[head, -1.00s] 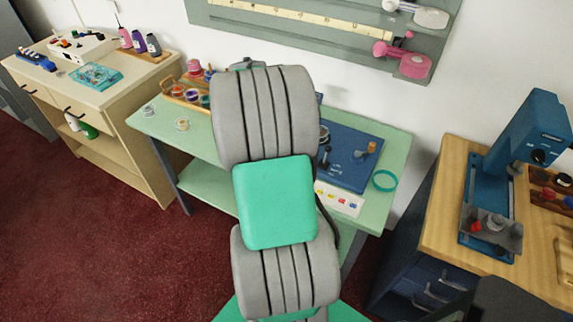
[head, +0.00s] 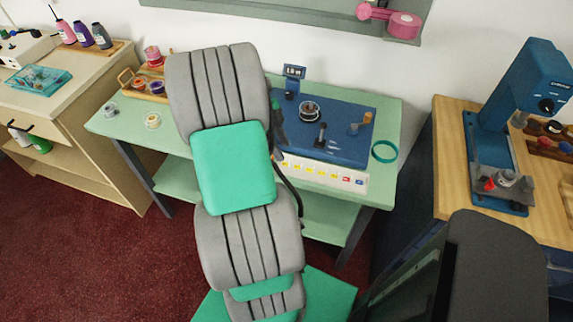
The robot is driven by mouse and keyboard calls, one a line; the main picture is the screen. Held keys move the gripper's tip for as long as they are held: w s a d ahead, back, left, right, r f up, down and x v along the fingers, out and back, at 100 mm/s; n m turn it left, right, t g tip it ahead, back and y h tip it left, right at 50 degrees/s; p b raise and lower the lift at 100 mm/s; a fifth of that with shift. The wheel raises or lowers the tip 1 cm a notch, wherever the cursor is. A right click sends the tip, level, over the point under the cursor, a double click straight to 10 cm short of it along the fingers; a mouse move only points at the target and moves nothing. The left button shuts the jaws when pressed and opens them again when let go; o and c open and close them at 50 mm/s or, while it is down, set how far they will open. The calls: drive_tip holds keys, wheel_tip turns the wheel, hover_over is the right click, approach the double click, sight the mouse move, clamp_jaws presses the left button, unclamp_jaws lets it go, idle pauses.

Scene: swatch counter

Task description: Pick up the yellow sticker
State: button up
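A white strip (head: 325,184) lies along the front edge of the blue mat on the green table, with a row of small coloured squares on it. Several are yellow stickers (head: 308,172), followed by a red one (head: 347,180) and a blue one (head: 360,182) at the right end. The left end of the strip is close to my arm's outline, which may hide part of it.
The blue mat (head: 350,145) holds a round dish (head: 309,110), a dark stamp-like tool and an orange-topped piece (head: 361,122). A teal ring (head: 384,152) lies right of it. A blue press (head: 500,150) stands on the wooden counter at right. Small jars sit at the table's left.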

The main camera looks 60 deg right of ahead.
sight(289, 162)
drive_tip(key=x, duration=0.5)
drive_tip(key=shift+w+f+p, duration=0.1)
drive_tip(key=shift+p, duration=0.3)
drive_tip(key=shift+c, duration=0.6)
clamp_jaws()
